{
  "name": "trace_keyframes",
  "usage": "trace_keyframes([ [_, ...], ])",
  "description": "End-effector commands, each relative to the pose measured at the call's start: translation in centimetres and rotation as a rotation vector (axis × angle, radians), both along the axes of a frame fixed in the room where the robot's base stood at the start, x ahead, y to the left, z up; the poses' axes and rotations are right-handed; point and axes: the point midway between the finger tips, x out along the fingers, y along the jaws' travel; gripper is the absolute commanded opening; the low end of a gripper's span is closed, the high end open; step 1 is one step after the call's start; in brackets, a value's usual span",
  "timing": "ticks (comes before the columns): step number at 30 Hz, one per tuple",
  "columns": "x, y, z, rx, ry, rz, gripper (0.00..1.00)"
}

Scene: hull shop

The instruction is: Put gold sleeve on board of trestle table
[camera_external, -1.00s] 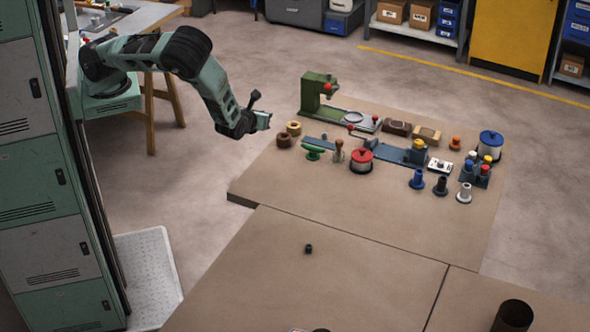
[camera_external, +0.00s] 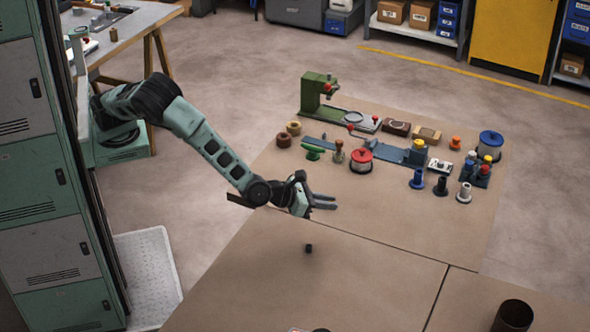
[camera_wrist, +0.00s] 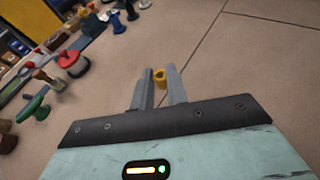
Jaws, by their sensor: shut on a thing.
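My gripper (camera_external: 323,201) is low over the brown board surface in the external view, with its fingers pointing right. In the wrist view the two grey fingers of my gripper (camera_wrist: 160,80) are shut on the gold sleeve (camera_wrist: 159,77), a small yellow ring-like piece near the fingertips. The sleeve cannot be made out in the external view. A table with wooden trestle legs and a pale top (camera_external: 130,38) stands at the upper left, behind my arm. A small brown cylinder (camera_external: 113,34) is on it.
Brown boards (camera_external: 330,285) fill the middle and front; a small dark cylinder (camera_external: 308,248) stands there. Behind are a green press (camera_external: 315,95), a red-lidded pot (camera_external: 361,160) and several knobbed parts. A dark tube (camera_external: 513,315) is at front right. Lockers (camera_external: 45,180) stand left.

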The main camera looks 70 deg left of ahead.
Motion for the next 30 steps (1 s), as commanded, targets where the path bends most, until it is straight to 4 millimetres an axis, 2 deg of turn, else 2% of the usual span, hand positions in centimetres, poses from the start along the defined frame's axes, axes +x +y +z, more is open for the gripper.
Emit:
trace_keyframes([
  [7,-0.1,-0.2,-4.4,0.006,0.003,-0.008,0.00],
  [14,-0.1,-0.2,-6.4,0.002,0.002,-0.005,0.00],
  [21,-0.1,-0.2,-9.4,0.004,0.003,-0.006,0.00],
  [30,-0.1,-0.2,-9.8,0.001,0.002,-0.004,0.00],
])
